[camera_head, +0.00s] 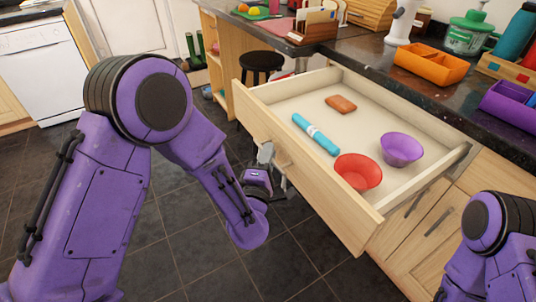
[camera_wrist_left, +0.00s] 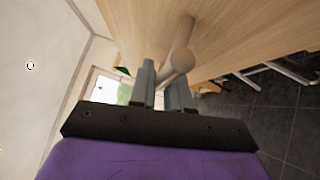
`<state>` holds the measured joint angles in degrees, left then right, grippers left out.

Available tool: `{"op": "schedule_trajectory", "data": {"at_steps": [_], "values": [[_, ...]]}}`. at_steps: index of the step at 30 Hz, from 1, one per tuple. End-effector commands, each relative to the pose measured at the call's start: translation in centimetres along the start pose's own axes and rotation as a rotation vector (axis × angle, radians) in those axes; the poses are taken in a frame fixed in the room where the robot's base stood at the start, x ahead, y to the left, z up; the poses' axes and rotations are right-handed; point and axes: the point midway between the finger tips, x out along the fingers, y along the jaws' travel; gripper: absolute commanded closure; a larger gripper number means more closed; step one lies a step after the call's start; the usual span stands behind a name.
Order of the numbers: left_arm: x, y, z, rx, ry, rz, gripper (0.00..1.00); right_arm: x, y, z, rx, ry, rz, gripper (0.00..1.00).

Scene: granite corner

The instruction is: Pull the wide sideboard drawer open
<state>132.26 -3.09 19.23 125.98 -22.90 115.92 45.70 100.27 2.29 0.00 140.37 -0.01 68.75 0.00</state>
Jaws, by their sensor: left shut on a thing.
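The wide sideboard drawer (camera_head: 330,205) stands well open in the head view, its light wood front pulled out from under the dark counter. Inside it lie a brown block (camera_head: 341,104), a blue roll with a white band (camera_head: 315,134), a red bowl (camera_head: 358,171) and a purple bowl (camera_head: 401,149). My left gripper (camera_head: 270,163) is at the outside of the drawer front. In the left wrist view, its fingers (camera_wrist_left: 163,85) are shut on the round bar handle (camera_wrist_left: 180,52). The handle is mostly hidden in the head view. My right gripper is out of view.
The dark counter (camera_head: 385,55) holds an orange tray (camera_head: 430,67), a purple tray (camera_head: 512,103) and a green-lidded jar (camera_head: 467,33). A black stool (camera_head: 261,62) stands behind the drawer. Tiled floor (camera_head: 190,235) before the drawer is clear. Closed cabinet doors (camera_head: 428,222) lie below right.

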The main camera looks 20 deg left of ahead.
Motion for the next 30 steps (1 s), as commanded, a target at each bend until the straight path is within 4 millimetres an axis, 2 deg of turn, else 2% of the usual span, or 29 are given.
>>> {"op": "schedule_trajectory", "data": {"at_steps": [3, 4, 5, 6, 13, 16, 27, 30], "values": [[-0.1, -0.1, 0.1, 0.002, -0.005, -0.004, 1.00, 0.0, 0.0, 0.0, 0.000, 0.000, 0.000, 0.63], [-0.1, -0.1, 0.1, 0.002, -0.005, -0.004, 0.76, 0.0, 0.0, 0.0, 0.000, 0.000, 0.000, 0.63], [-0.1, -0.1, 0.1, 0.002, -0.004, -0.004, 0.67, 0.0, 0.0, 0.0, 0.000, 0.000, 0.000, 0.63], [-0.1, -0.1, 0.1, 0.002, -0.004, -0.004, 0.64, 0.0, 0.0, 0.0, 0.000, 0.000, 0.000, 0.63], [-0.1, -0.1, -0.1, 0.002, 0.000, -0.002, 0.64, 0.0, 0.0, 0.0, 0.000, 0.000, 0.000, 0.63], [-0.7, -0.1, 0.0, 0.002, -0.002, -0.003, 0.64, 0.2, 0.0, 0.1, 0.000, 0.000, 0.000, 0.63], [-8.8, -0.3, 0.0, 0.004, -0.005, -0.004, 0.64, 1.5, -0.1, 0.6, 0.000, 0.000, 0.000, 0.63], [-10.0, -0.2, 0.0, 0.004, -0.004, -0.003, 0.64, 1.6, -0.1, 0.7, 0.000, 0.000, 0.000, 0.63]]}}
